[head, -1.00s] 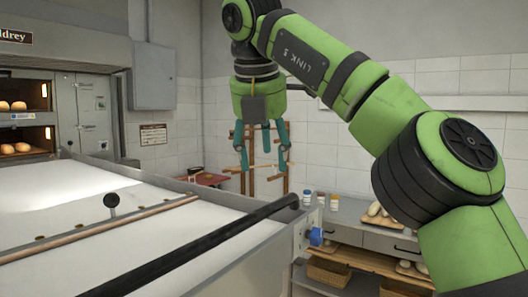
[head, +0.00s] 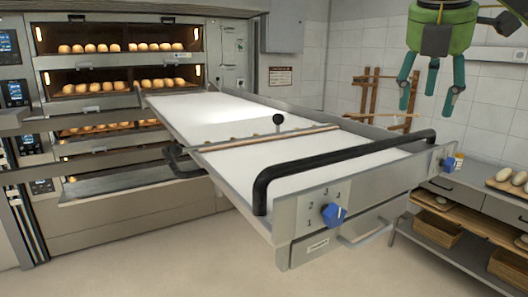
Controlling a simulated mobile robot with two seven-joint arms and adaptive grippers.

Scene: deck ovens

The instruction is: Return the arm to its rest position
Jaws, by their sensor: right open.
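My right gripper (head: 430,85) hangs at the upper right of the head view, fingers pointing down. Its teal fingers are apart and nothing is between them. It is in the air, to the right of and above the loader's handle end, touching nothing. Only its green body and fingers show; the rest of the right arm is outside the picture. My left gripper does not show.
A loader with a white belt (head: 270,150), black handle (head: 340,160) and blue knob (head: 333,214) reaches toward the deck ovens (head: 115,55), which hold several loaves. A shelf unit (head: 480,215) with baskets stands at the right. The floor (head: 170,265) in front is clear.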

